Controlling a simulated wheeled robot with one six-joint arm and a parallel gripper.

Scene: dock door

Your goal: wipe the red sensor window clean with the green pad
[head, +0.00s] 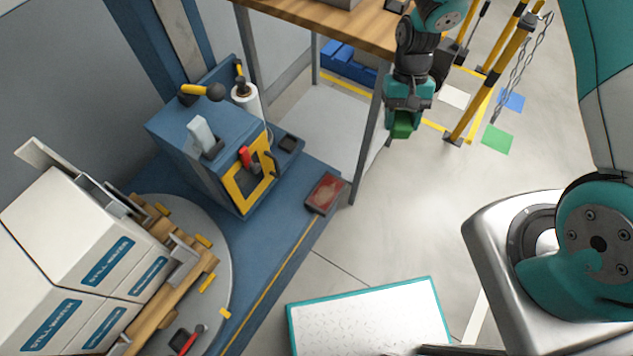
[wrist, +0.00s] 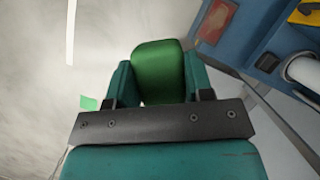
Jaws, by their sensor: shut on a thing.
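My gripper (head: 404,113) hangs below the wooden bench's right end in the head view, pointing down. It is shut on the green pad (head: 401,127), which also shows between the two teal fingers in the wrist view (wrist: 158,72). The red sensor window (head: 326,190) lies on the blue machine's right corner, facing up, in a dark frame. Pale smudges show on its red face. It also shows at the top of the wrist view (wrist: 217,20). My gripper and the pad are apart from the window, to its upper right in the head view.
The blue control box (head: 185,140) with levers and a yellow frame stands left of the window. A bench leg (head: 371,135) rises just right of the window. White boxes (head: 75,245) sit on a turntable. Yellow-black posts (head: 490,75) stand at right. Open floor lies below my gripper.

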